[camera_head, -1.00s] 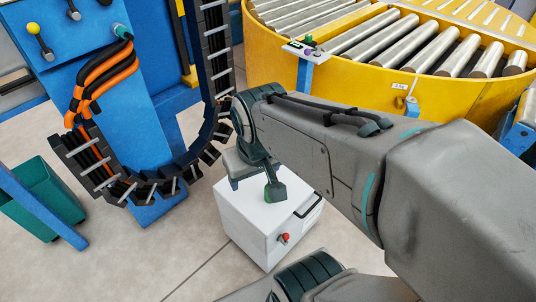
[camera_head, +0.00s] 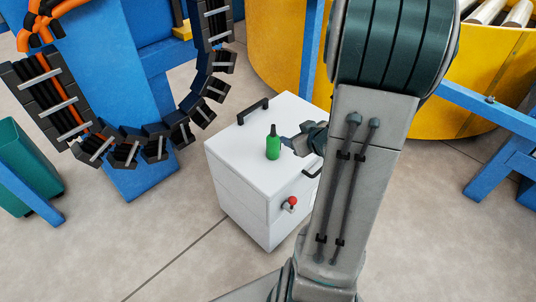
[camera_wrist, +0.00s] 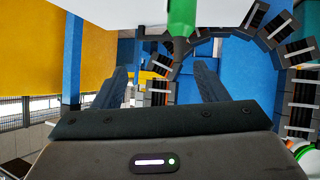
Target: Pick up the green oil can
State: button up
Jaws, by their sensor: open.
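The green oil can (camera_head: 273,147), with a dark nozzle, stands upright on the top of a white cabinet (camera_head: 237,152). My gripper (camera_head: 287,143) is just to the right of the can in the head view, low over the cabinet top and pointing at it. In the wrist view the can (camera_wrist: 182,16) appears upside down at the top edge, its nozzle hanging down. There my gripper (camera_wrist: 161,70) shows two dark fingers spread apart with nothing held. The can lies beyond the fingertips, closer to the right one. Whether a finger touches it I cannot tell.
The cabinet has a black handle (camera_head: 253,111) at its back left edge and a red knob (camera_head: 292,201) on its front. A blue frame with a cable chain (camera_head: 160,148) stands to the left.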

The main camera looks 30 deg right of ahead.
aim_at(278, 145)
notch_tip(278, 145, down, 7)
jog(key=s+t+y+b, duration=0.2)
jog(key=b, duration=0.2)
jog(key=shift+y, duration=0.3)
jog(key=x, duration=0.2)
jog(key=b+x, duration=0.1)
jog(key=x, duration=0.5)
jog(key=shift+w+a+r+b, duration=0.1)
jog(key=shift+a+b, duration=0.25)
jog(key=shift+a, duration=0.05)
jog(key=b+x, duration=0.2)
jog(key=x, duration=0.3)
jog(key=shift+w+a+b, duration=0.1)
jog(key=shift+w+b, duration=0.1)
jog(key=shift+b, duration=0.1)
jog(key=shift+w, duration=0.2)
jog(key=c, duration=1.3)
